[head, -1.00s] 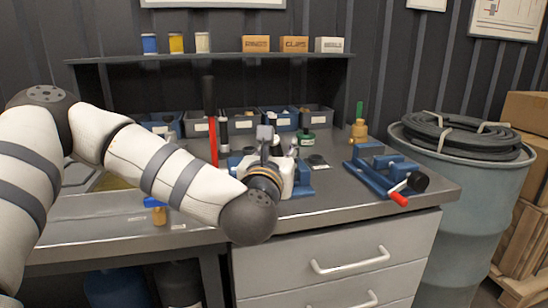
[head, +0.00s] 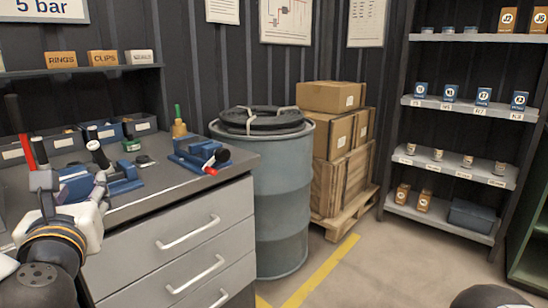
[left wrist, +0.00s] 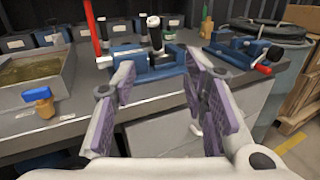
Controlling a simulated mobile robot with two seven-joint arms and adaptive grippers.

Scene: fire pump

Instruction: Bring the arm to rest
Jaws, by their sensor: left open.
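My left gripper (head: 70,190) is at the lower left of the head view, in front of the workbench (head: 130,205). In the left wrist view the left gripper (left wrist: 160,80) shows two purple-padded fingers spread apart with nothing between them. The fingers point towards a blue fixture (left wrist: 148,68) with a black-topped part (left wrist: 156,36) on the bench; the fixture also shows in the head view (head: 120,180), beyond the gripper. I cannot tell the exact gap between fingers and bench. My right gripper is out of view.
A blue vise (head: 198,155) with a red handle stands near the bench's right end. A blue-grey barrel (head: 280,200) with a coiled hose is right of the bench. Boxes on a pallet (head: 338,222) and a shelf rack (head: 455,182) stand further right.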

